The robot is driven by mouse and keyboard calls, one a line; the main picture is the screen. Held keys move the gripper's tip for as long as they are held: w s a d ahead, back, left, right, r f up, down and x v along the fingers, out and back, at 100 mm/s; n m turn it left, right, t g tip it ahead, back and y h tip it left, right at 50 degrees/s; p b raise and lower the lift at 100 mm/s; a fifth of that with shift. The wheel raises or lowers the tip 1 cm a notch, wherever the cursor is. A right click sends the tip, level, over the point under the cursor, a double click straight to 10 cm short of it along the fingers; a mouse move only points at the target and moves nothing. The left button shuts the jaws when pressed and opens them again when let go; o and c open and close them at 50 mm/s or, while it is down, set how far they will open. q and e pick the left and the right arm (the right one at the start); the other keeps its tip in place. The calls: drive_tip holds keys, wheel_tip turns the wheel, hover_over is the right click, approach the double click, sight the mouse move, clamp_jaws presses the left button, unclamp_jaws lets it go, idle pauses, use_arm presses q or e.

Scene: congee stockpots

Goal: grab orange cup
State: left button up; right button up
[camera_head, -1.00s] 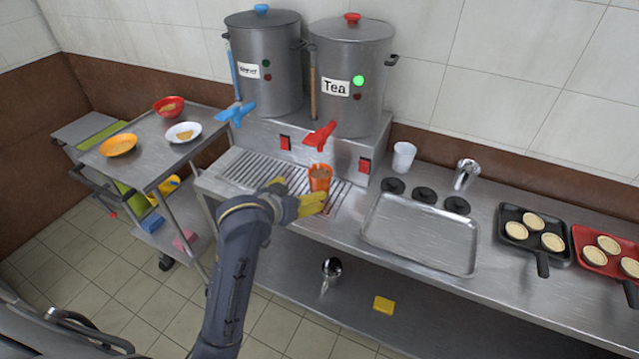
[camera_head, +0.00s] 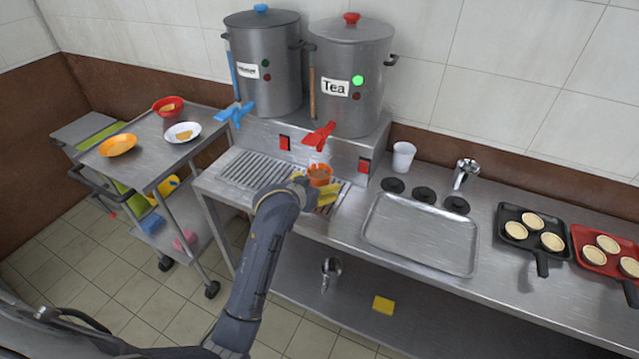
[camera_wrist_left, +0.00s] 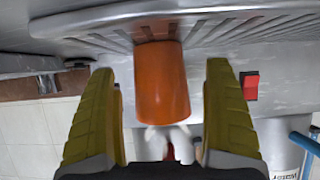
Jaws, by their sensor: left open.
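The orange cup (camera_head: 320,173) stands on the drip grate under the red tap of the tea pot, with brownish contents at its top. In the left wrist view the orange cup (camera_wrist_left: 162,84) lies between the two yellow fingers, with a gap on each side. My left gripper (camera_head: 314,191) is open around the cup, one finger at its left and one in front at its right. In the left wrist view the left gripper (camera_wrist_left: 163,110) shows both fingers spread. The cup's lower part is hidden by the gripper in the head view. My right gripper is not seen.
The tea pot (camera_head: 350,85) with its red tap (camera_head: 320,137) stands just behind and above the cup. A trolley with bowls is at the left.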

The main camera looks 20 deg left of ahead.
use_arm(q)
drive_tip(key=shift+x, duration=1.15)
drive_tip(key=c, duration=1.6)
drive_tip(key=shift+r, duration=0.1)
drive_tip(key=shift+c, duration=0.2)
